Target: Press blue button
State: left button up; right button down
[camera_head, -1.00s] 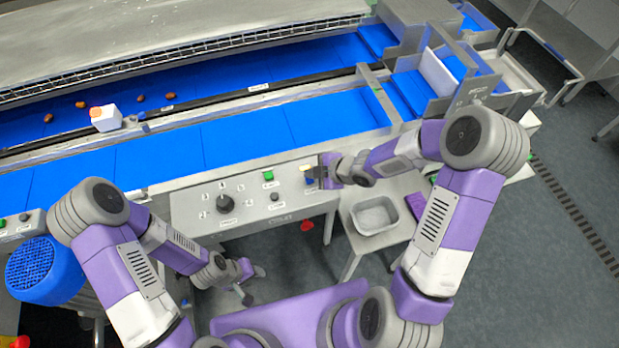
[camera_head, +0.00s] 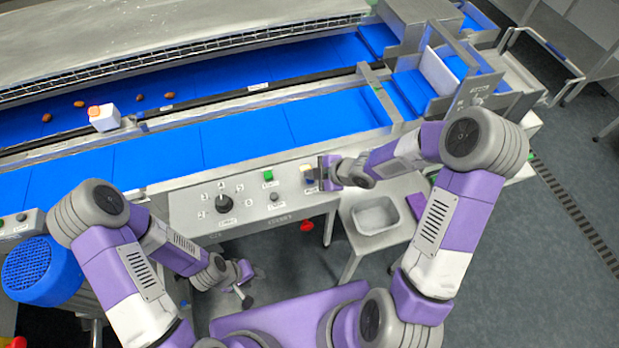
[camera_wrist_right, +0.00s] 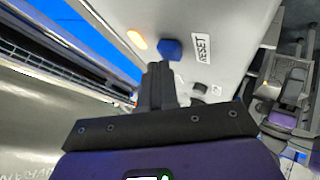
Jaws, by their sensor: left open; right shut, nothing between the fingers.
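The blue button (camera_wrist_right: 170,49) shows in the right wrist view on the grey panel, next to a label reading RESET and an amber lamp (camera_wrist_right: 137,39). My right gripper (camera_wrist_right: 160,72) is shut and empty, with its fingertips just short of or at the button; I cannot tell whether they touch. In the head view the right gripper (camera_head: 321,172) is at the right end of the control panel (camera_head: 240,205) and hides most of the button. My left gripper (camera_head: 248,283) is open and empty, low in front of the panel.
The panel also carries a green button (camera_head: 268,175), a rotary knob (camera_head: 224,204), a small dark button (camera_head: 274,197) and a red knob (camera_head: 307,225) below. A grey bin (camera_head: 375,216) stands to the right. Blue conveyor belts (camera_head: 245,136) run behind, with several dates.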

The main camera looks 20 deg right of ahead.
aim_at(312, 181)
jog(key=shift+f, duration=0.3)
jog(key=shift+r, duration=0.1)
dwell(0.4)
jog(key=shift+r+p, duration=0.6)
jog(key=shift+r, duration=0.2)
notch_tip(312, 181, up, 5)
jog(key=p, duration=0.5)
dwell(0.7)
